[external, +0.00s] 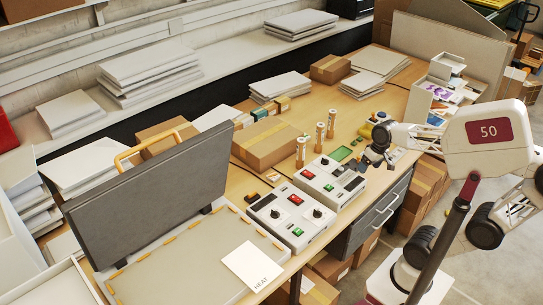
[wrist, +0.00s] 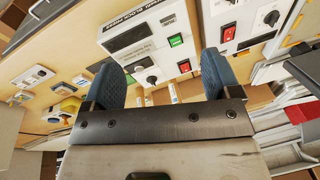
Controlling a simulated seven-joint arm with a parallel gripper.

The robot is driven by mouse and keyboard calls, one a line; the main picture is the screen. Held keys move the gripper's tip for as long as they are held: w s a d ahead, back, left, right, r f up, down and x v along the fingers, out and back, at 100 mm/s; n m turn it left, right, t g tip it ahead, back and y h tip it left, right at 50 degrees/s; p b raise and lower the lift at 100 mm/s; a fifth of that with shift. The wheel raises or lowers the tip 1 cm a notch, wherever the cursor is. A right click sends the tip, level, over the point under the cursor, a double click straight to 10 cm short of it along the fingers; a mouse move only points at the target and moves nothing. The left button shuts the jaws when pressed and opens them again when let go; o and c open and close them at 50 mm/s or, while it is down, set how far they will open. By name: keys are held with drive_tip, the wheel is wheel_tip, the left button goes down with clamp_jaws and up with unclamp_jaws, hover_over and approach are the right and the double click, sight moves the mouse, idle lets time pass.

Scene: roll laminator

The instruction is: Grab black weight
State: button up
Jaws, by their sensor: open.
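I cannot make out a black weight for certain in either view. My gripper (external: 372,157) is over the right part of the table, past the control boxes. In the wrist view my gripper (wrist: 161,62) shows two blue fingers spread wide apart, with nothing held between them. A white control box (wrist: 150,40) with a black knob and green and red switches shows beyond the fingers.
Two white control boxes (external: 290,213) (external: 331,182) stand near the table's front edge. A large grey panel (external: 150,190) stands upright at left. A white tray (external: 422,98) is behind my gripper.

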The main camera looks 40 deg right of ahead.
drive_tip(key=w+a+f+m+g+y, duration=0.1)
drive_tip(key=w+a+m+y, duration=0.5)
drive_tip(key=w, duration=0.8)
drive_tip(key=w+a+m+y, duration=0.2)
drive_tip(key=w+a+m, duration=0.45)
drive_tip(key=w, duration=0.75)
drive_tip(key=w+a+f+m+g+y, duration=0.1)
drive_tip(key=w+a+m+y, duration=0.25)
drive_tip(key=w+a, duration=0.85)
approach(252, 194)
drive_tip(key=shift+w+a+f+y, duration=0.15)
drive_tip(key=shift+a+f, duration=0.2)
drive_tip(key=shift+f, duration=0.25)
drive_tip(key=shift+a+f+y, duration=0.1)
drive_tip(key=shift+a+f, duration=0.2)
drive_tip(key=shift+f, duration=0.3)
drive_tip(key=shift+x, duration=1.3)
drive_tip(key=shift+x, duration=2.6)
drive_tip(key=shift+w, duration=0.2)
